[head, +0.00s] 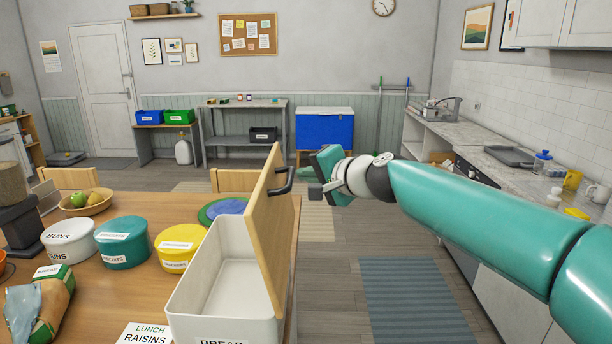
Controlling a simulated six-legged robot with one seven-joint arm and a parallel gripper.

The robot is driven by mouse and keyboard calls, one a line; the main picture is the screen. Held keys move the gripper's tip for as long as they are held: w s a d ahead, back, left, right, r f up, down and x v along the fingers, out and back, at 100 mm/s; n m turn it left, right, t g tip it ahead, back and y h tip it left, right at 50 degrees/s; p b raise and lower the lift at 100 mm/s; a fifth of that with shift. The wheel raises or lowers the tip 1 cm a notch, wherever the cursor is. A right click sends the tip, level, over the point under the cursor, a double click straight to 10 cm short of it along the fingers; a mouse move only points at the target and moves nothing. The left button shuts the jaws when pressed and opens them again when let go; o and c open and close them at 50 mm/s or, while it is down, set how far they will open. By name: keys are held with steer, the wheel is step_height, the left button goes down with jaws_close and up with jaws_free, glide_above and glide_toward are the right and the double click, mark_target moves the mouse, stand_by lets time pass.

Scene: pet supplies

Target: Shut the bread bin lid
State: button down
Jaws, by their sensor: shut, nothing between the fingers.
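The white bread bin (188,310) stands at the right edge of the wooden table, and its label is partly cut off by the picture's bottom edge. Its wooden lid (268,235) is open and stands nearly upright along the bin's right side. The visible inside of the bin looks empty. A black handle (281,190) sticks out from the lid's right face. My gripper (314,190) is shut and empty, just right of the handle. A small gap shows between them in the head view; I cannot tell their distance in depth.
Left of the bin on the table (118,284) are a yellow tub (178,262), a teal tub (122,255), a white tub (69,252) and a bread bag (50,305). A blue-green plate (222,208) lies behind the bin. Open floor with a striped rug (415,300) lies right of the table.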

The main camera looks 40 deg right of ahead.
mark_target(266, 172)
steer(key=shift+a+f, duration=0.1)
steer(key=shift+a, duration=0.05)
steer(key=shift+w, duration=0.1)
steer(key=shift+w+a+g, duration=0.3)
steer(key=shift+w+a, duration=0.15)
steer(key=shift+a, duration=0.15)
steer(key=w+a, duration=0.1)
steer(key=a, duration=0.1)
steer(key=w+a+n+g+h, duration=0.1)
steer(key=w+a, duration=0.1)
steer(key=w+a+n+g+h, duration=0.1)
steer(key=a, duration=0.1)
steer(key=shift+w, duration=0.35)
steer(key=w+a+f+n+g+h, duration=0.5)
steer(key=w+a+f, duration=0.5)
steer(key=a+f, duration=0.3)
steer(key=shift+a+f+g+h, duration=0.25)
steer(key=shift+f+g+h, duration=0.05)
steer(key=shift+g+h, duration=0.45)
steer(key=shift+f, duration=0.15)
